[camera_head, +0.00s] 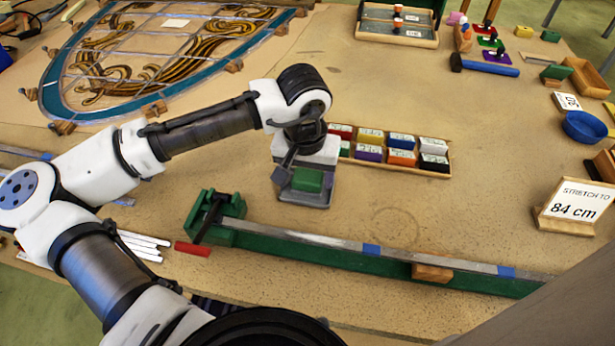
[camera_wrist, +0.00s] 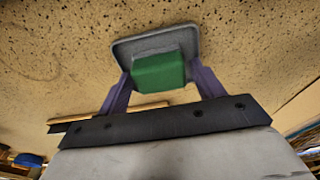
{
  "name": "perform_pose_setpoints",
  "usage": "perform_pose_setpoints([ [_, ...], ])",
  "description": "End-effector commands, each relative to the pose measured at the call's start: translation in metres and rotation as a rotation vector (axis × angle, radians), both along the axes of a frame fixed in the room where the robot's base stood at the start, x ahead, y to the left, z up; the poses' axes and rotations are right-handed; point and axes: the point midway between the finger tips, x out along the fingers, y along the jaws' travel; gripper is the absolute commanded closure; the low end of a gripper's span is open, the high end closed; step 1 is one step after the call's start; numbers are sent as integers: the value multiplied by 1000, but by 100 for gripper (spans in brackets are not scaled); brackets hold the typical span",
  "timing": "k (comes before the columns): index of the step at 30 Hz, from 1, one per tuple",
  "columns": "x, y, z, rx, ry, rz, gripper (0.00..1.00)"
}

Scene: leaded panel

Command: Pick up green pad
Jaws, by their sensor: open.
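The green pad (camera_wrist: 158,72) rests on a grey tray (camera_wrist: 125,50) on the speckled tabletop. The pad (camera_head: 307,180) and tray (camera_head: 316,198) also show in the head view, just in front of my gripper. My gripper (camera_wrist: 160,80) is open and points down at the pad, with one finger to each side of it. In the wrist view a gap to each finger is hard to judge, and contact cannot be confirmed. In the head view my wrist and gripper (camera_head: 296,165) partly hide the tray.
A tray of coloured boxes (camera_head: 402,151) stands close on the right. A long green bench with a metal strip (camera_head: 330,251) lies in front. White sticks (camera_head: 140,246) and a red block (camera_head: 192,249) lie at the left front. The leaded panel (camera_head: 150,50) fills the back left.

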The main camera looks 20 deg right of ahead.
Motion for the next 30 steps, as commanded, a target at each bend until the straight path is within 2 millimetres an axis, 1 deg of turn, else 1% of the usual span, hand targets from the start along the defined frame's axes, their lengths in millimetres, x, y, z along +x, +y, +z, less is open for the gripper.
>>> perform_pose_setpoints([
  [3, 1, -1, -9, 0, 1, -1, 33],
  [10, 1, -1, -11, 0, -1, -1, 33],
  [11, 1, -1, -11, 0, -1, -1, 35],
  [18, 1, -1, -11, 0, -1, -1, 67],
  [26, 1, -1, -9, 0, -1, -1, 67],
  [30, 2, -1, -2, -1, -2, 0, 67],
])
